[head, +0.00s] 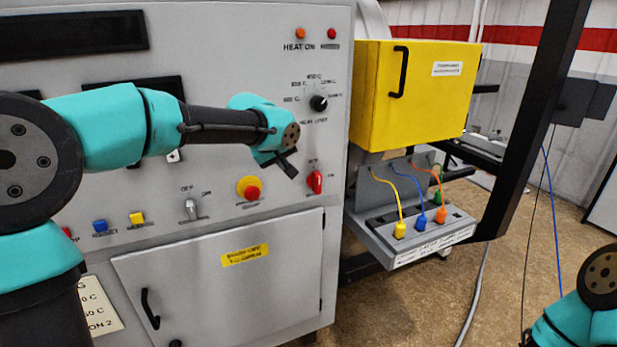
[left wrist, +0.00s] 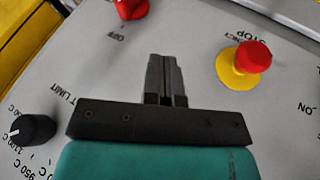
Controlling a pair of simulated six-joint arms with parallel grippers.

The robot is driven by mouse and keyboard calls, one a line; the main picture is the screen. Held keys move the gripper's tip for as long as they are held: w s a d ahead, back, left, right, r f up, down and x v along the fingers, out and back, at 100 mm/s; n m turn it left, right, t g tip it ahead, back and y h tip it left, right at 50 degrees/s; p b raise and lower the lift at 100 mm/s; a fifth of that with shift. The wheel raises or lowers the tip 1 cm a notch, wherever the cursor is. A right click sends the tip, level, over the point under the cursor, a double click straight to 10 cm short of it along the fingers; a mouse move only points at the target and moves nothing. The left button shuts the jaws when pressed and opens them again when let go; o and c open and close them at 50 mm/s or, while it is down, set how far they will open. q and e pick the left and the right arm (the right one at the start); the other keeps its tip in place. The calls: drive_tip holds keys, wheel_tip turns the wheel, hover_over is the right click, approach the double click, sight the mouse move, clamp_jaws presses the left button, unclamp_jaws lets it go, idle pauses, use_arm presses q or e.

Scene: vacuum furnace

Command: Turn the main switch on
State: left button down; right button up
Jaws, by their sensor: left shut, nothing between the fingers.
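The red rotary switch (head: 314,181), which looks like the main switch, is on the right side of the grey control panel. Its handle stands close to upright in the head view, with small position labels around it. In the left wrist view the red switch (left wrist: 131,8) is cut by the top edge, with "OFF" beside it. My left gripper (head: 289,164) is shut and empty, just left of and above the switch, apart from it. Its closed fingers (left wrist: 166,75) point toward the panel in the wrist view. My right gripper is out of view.
A red emergency stop on a yellow base (head: 250,188) sits left of the switch. A black dial (head: 318,103) is above it. A silver selector (head: 190,208) is further left. A yellow box (head: 415,95) and a socket tray with plugs (head: 410,235) stand to the right.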

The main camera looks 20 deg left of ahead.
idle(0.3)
use_arm(q)
approach(313, 183)
drive_tip(key=f, duration=0.1)
drive_tip(key=a+f, duration=0.1)
drive_tip(key=f, duration=0.1)
drive_tip(key=a+f, duration=0.1)
drive_tip(key=shift+w+a+f, duration=0.15)
drive_tip(key=shift+w+a, duration=0.1)
drive_tip(key=shift+w+d, duration=0.85)
drive_tip(key=shift+d, duration=0.1)
drive_tip(key=shift+w+d, duration=0.5)
drive_tip(key=shift+d, duration=0.05)
drive_tip(key=shift+a, duration=0.1)
